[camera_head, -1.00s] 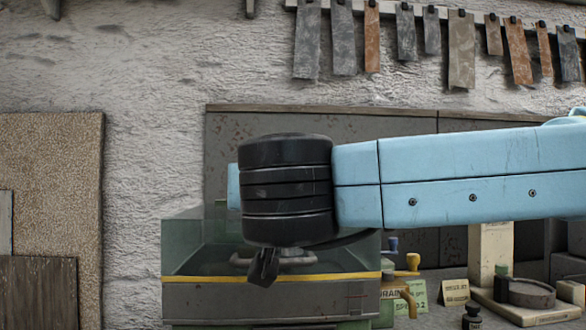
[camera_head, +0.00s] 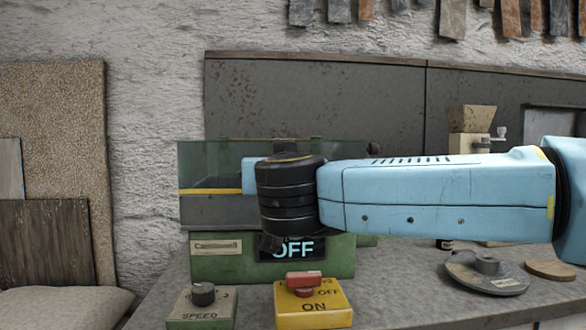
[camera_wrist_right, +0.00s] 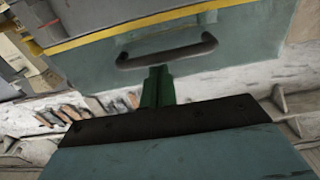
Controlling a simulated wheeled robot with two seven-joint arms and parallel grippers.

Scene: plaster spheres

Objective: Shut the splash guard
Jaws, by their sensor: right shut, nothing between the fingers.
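The splash guard (camera_head: 212,163) is a see-through green panel on the green machine at the middle left of the head view. In the right wrist view its panel (camera_wrist_right: 240,42) fills the top, with a dark bar handle (camera_wrist_right: 166,53) and a yellow strip beyond it. My right gripper (camera_wrist_right: 157,72) is shut and empty, its green fingertips just short of the handle in the picture; I cannot tell if they touch. In the head view my black wrist covers the gripper and part of the guard. How far the guard stands open is unclear. My left gripper is out of view.
On the bench front stand a yellow ON/OFF switch box (camera_head: 314,308) with a red knob and a green SPEED box (camera_head: 202,310). A round grey plate (camera_head: 486,273) and a wooden disc (camera_head: 550,270) lie at right. A grey panel (camera_head: 310,95) stands behind the machine.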

